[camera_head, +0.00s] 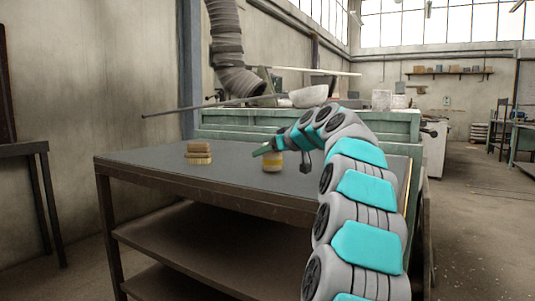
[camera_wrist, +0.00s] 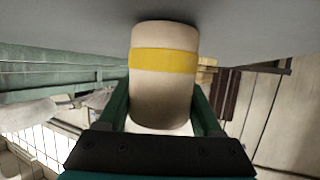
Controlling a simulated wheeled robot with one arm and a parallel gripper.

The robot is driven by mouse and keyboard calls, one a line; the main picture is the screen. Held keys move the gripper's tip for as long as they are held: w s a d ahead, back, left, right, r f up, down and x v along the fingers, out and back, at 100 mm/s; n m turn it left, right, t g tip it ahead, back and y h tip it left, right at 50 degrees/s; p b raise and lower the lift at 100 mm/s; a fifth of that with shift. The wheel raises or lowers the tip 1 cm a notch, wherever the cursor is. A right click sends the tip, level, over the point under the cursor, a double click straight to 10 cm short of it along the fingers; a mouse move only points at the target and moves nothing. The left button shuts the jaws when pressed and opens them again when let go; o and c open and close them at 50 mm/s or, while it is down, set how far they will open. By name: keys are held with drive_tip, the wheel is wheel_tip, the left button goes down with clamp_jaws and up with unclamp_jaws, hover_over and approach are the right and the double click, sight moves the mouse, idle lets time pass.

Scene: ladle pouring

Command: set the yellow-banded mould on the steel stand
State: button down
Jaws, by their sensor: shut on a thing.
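The yellow-banded mould (camera_head: 272,164) is a cream cylinder with a yellow band around it. It is upright at the middle of the grey-topped table (camera_head: 232,157), at or just above the surface; I cannot tell if it touches. In the wrist view the mould (camera_wrist: 162,90) sits between the green fingers of my gripper (camera_wrist: 162,112), which is shut on it. That view is upside down, with the table top along its upper edge. I cannot make out a separate steel stand.
A small stack of tan blocks (camera_head: 198,153) lies on the table, left of the mould. The table top between them is clear. Behind stands a green bench (camera_head: 225,123) with a pale bowl (camera_head: 309,97) and a long thin rod (camera_head: 190,109) above the table's back edge.

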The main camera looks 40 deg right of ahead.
drive_tip(key=shift+f, duration=0.2)
drive_tip(key=shift+c, duration=0.2)
unclamp_jaws()
drive_tip(key=shift+s+r, duration=0.1)
drive_tip(key=b+v, duration=0.1)
drive_tip(key=v, duration=1.1)
drive_tip(key=shift+b, duration=0.3)
